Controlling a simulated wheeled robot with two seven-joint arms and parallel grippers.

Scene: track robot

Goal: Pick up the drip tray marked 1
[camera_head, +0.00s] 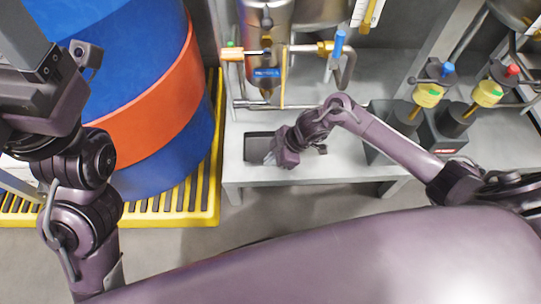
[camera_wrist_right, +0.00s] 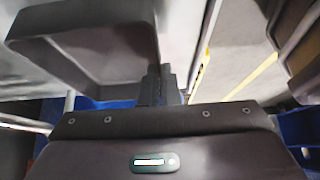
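The dark grey, shallow drip tray (camera_head: 256,147) is at the front left of the grey bench in the head view, partly covered by my right gripper. No number on it is legible. In the right wrist view the drip tray (camera_wrist_right: 110,50) fills the upper left. My right gripper (camera_head: 271,158) is at the tray's right side. In the wrist view its fingers (camera_wrist_right: 164,86) are close together at the tray's wall and look shut on it. My left arm is raised at the left; its fingertips do not show.
The grey bench (camera_head: 240,180) carries a metal vessel (camera_head: 268,30) with a tap above the tray, and valves (camera_head: 428,95) with coloured knobs at the right. A blue and orange drum (camera_head: 150,130) stands left on a yellow-edged grating (camera_head: 200,217), close to the bench.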

